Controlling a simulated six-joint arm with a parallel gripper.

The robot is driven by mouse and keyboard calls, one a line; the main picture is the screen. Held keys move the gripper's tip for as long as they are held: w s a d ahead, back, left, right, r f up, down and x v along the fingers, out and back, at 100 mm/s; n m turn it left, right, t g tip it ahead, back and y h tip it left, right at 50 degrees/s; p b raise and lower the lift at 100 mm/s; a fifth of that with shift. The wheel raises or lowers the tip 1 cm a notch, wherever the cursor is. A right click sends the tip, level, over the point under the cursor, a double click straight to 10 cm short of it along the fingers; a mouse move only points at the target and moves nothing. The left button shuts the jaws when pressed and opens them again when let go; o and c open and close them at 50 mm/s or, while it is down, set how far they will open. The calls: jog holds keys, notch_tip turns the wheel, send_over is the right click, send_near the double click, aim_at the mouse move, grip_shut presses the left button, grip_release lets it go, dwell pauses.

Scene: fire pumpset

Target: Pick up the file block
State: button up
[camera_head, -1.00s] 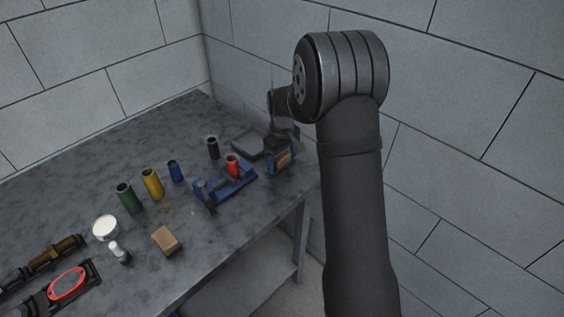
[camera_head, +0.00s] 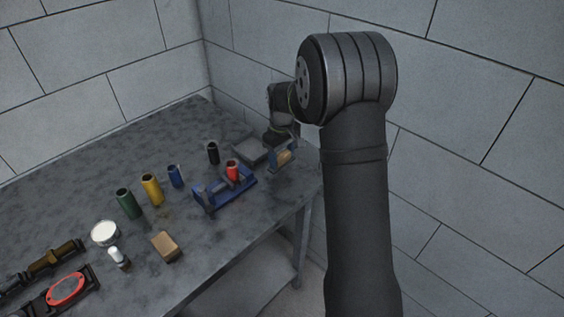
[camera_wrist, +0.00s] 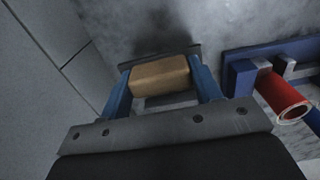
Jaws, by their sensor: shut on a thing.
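The file block appears as a tan block (camera_wrist: 160,76) between the two blue fingers of my gripper (camera_wrist: 163,82) in the wrist view. A dark strip lies just beyond it; I cannot tell if that belongs to the block. In the head view the block (camera_head: 286,157) shows at the fingers of my gripper (camera_head: 283,157), near the right edge of the bench. My gripper is shut on it. The block seems a little above the bench top, but the gap is hard to see. My wrist hides part of the area behind it.
A blue vise-like fixture (camera_head: 210,200) with a red cylinder (camera_head: 232,171) stands close left of my gripper. A grey flat box (camera_head: 250,149) is just behind. A second tan block (camera_head: 166,246) lies nearer the front edge. A wall stands close on the right.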

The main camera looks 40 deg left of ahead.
jog(key=w+d+r, duration=0.4)
jog(key=d+r, duration=0.4)
jog(key=d, duration=0.2)
jog(key=shift+w+d, duration=0.35)
jog(key=shift+w, duration=0.05)
